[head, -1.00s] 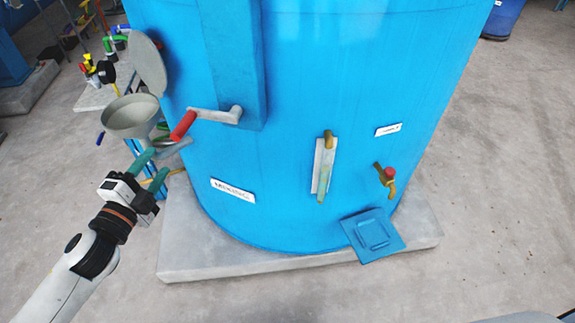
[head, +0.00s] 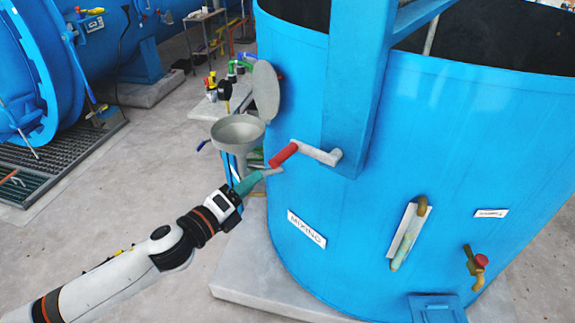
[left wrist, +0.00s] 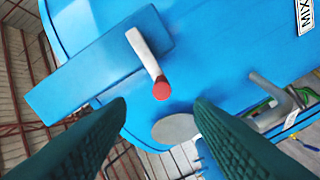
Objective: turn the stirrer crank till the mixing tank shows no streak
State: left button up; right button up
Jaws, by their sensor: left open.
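The stirrer crank is a grey arm (head: 316,153) with a red handle (head: 284,154), on the blue upright of the mixing tank (head: 340,235). The tank's sight glass (head: 408,235) shows a greenish-brown column; I cannot tell whether it is streaked. My left gripper (head: 250,182) is just below and left of the red handle, apart from it. In the left wrist view, the open fingers (left wrist: 160,120) have green ribbed pads, with nothing between them. The red handle (left wrist: 161,89) lies ahead between the fingertips, pointing towards the camera. My right gripper is not in view.
A grey funnel (head: 238,131) with a raised round lid (head: 266,91) stands close behind my left gripper. A red-knobbed tap (head: 475,262) sticks out at the tank's lower right.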

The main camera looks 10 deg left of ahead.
aim_at(280, 158)
pick_arm(q)
jog(key=w+d+m, duration=0.1)
jog(key=w+m, duration=0.2)
jog(key=w+d+m+p, duration=0.1)
jog(key=w+d+m, duration=0.1)
jog(key=w+m, duration=0.1)
jog(key=w+d+m+p, duration=0.1)
jog(key=w+m, duration=0.2)
jog(key=w, duration=0.1)
jog(key=shift+d+m, duration=0.15)
jog(key=shift+m, duration=0.15)
jog(key=shift+w+d, duration=0.15)
jog(key=shift+w, duration=0.3)
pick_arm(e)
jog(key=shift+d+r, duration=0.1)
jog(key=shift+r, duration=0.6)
pick_arm(q)
jog(key=shift+f, duration=0.1)
grip_shut()
